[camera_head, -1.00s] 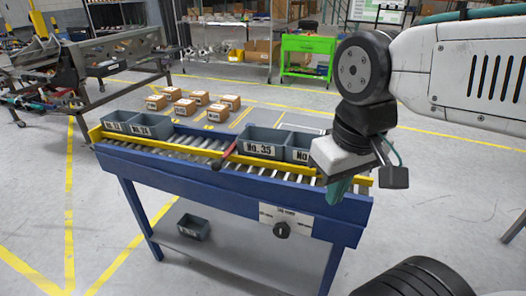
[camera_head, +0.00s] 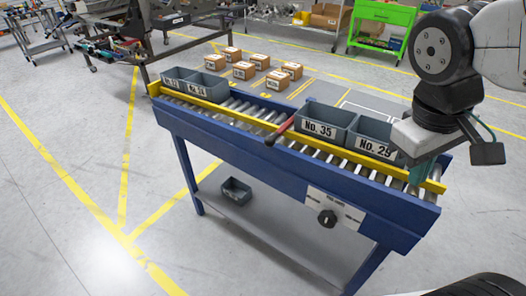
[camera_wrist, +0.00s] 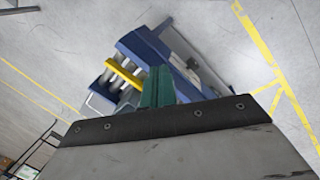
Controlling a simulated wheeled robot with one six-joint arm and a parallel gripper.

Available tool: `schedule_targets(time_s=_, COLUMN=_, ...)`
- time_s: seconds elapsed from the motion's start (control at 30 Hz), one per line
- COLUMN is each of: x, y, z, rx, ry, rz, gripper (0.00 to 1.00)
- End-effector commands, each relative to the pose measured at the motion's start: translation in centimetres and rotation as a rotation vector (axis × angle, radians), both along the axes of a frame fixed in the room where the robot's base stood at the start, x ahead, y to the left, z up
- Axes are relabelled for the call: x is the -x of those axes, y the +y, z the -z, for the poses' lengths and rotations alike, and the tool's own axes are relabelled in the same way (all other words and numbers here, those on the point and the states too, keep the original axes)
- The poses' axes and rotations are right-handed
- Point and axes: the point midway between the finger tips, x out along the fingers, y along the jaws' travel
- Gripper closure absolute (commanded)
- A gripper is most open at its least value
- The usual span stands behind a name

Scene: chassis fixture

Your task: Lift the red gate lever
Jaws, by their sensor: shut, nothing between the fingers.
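The red gate lever (camera_head: 281,129) lies across the near yellow rail of the roller conveyor (camera_head: 232,143), just left of the bin marked No. 35 (camera_head: 322,126). Its dark knob points toward the near side. My gripper (camera_head: 420,172) is over the right end of the conveyor, well to the right of the lever, pointing down. Its green fingers (camera_wrist: 158,86) are together and empty in the wrist view. The conveyor's end, with rollers and a yellow rail, shows beyond them there. The lever does not show in the wrist view.
The bin marked No. 29 (camera_head: 374,137) stands close to my gripper. Two grey bins (camera_head: 204,86) sit at the conveyor's left end. A knob panel (camera_head: 333,211) is on the near side. A small bin (camera_head: 236,190) is on the lower shelf. Floor is clear in front.

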Motion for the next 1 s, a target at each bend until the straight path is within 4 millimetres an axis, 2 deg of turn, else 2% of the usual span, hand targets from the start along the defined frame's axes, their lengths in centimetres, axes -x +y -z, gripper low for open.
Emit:
schedule_targets(time_s=0.17, x=-5.2, y=2.3, z=2.0, rx=0.265, ry=0.138, rz=-0.364, gripper=1.0)
schedule_targets(time_s=0.27, x=-8.2, y=4.6, z=3.3, rx=0.417, ry=0.191, rz=-0.571, gripper=1.0)
schedule_targets(time_s=0.37, x=-11.0, y=7.8, z=4.8, rx=0.571, ry=0.231, rz=-0.783, gripper=1.0)
schedule_targets(time_s=0.5, x=-14.1, y=14.0, z=7.5, rx=0.794, ry=0.265, rz=-1.088, gripper=1.0)
schedule_targets(time_s=0.6, x=-15.2, y=19.0, z=9.9, rx=0.945, ry=0.271, rz=-1.291, gripper=1.0)
schedule_targets(time_s=0.7, x=-15.6, y=23.5, z=12.1, rx=1.075, ry=0.267, rz=-1.462, gripper=1.0)
schedule_targets(time_s=0.8, x=-15.4, y=26.9, z=14.0, rx=1.172, ry=0.257, rz=-1.587, gripper=1.0)
schedule_targets(time_s=0.9, x=-15.1, y=29.1, z=15.2, rx=1.232, ry=0.249, rz=-1.664, gripper=1.0)
schedule_targets(time_s=1.0, x=-14.9, y=30.1, z=15.7, rx=1.261, ry=0.244, rz=-1.699, gripper=1.0)
